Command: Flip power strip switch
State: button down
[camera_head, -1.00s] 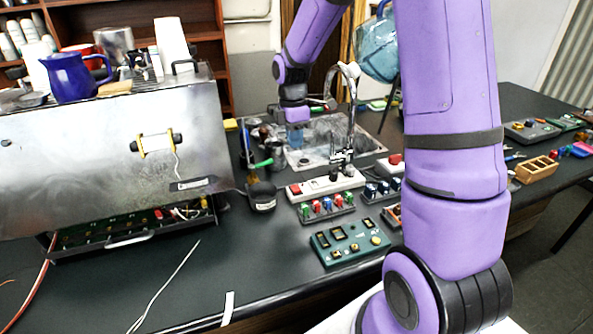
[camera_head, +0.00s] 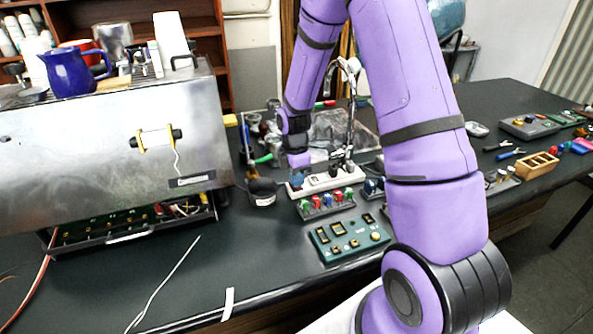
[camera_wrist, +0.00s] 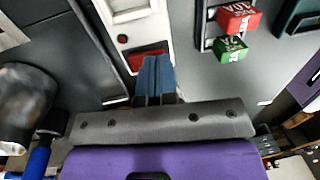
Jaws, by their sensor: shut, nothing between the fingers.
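The white power strip (camera_head: 335,178) lies on the dark bench beside the sink, with black plugs in its right part. In the wrist view the power strip (camera_wrist: 127,22) runs up the picture, with a wide red switch (camera_wrist: 146,58) and a small round red button near its end. My gripper (camera_wrist: 155,75) is shut and empty, its blue fingertips over the lower right part of the red switch. Whether they touch it I cannot tell. In the head view my gripper (camera_head: 297,180) is at the strip's left end and hides the switch there.
A rack of red and green blocks (camera_head: 326,203) stands right in front of the strip. A green control panel (camera_head: 349,238) is nearer the front. A black cup-like object (camera_head: 262,191) and the steel brewer (camera_head: 110,140) stand to the left. The tall faucet (camera_head: 350,105) rises behind.

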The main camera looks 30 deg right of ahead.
jog(key=shift+f, duration=0.1)
jog(key=shift+s+f, duration=0.1)
jog(key=shift+f, duration=0.05)
dwell(0.3)
jog(key=shift+w+d+r, duration=0.15)
jog(key=shift+w+r, duration=0.1)
jog(key=shift+w, duration=0.55)
